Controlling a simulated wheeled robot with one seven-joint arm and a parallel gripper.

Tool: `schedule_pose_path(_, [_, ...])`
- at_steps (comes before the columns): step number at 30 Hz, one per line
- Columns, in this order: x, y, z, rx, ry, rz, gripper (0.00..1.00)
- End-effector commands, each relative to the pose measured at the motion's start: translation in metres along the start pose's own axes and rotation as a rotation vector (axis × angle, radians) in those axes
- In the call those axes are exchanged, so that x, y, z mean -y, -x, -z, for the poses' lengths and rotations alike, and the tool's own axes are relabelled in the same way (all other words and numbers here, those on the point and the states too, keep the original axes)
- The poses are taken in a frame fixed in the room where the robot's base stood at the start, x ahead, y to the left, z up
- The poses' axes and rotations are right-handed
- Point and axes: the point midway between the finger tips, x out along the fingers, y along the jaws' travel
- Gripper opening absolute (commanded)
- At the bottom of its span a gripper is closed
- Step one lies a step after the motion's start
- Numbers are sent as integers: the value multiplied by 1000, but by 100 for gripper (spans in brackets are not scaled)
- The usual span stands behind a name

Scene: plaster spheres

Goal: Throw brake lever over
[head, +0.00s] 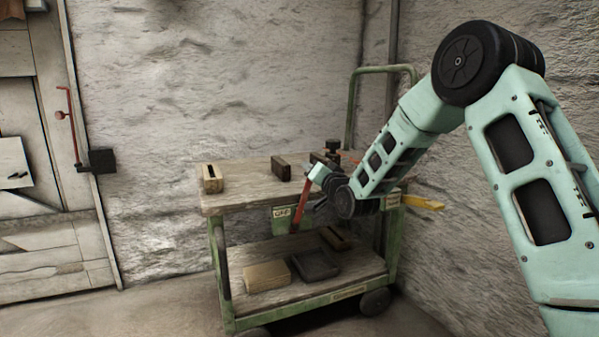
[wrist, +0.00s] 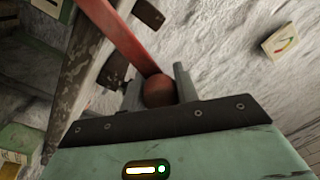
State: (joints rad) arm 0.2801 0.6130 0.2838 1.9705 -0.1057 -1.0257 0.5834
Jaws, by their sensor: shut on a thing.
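The brake lever (head: 301,207) is a red bar on the front side of the green cart, leaning with its top to the right. My gripper (head: 316,178) is at its upper end. In the wrist view the red bar (wrist: 126,38) ends in a round, dull red knob (wrist: 158,91), which sits between the two grey fingers of my gripper (wrist: 158,82). The gripper is shut on the knob. The lever's pivot is not clear to see. A plate (head: 282,212) that seems to read OFF is beside the lever, on its left.
The cart's wooden top (head: 240,196) carries several small blocks. Its lower shelf (head: 255,249) holds a tan block (head: 267,275) and dark pieces. A yellow bar (head: 423,202) sticks out at the right. Rough walls stand close behind; floor is free at the left.

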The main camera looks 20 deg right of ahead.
Motion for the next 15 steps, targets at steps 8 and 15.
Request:
schedule_pose_path(8, [-26, 2, 8, -10, -150, -3, 0])
schedule_pose_path(15, [-36, 2, 9, -12, -207, -4, 0])
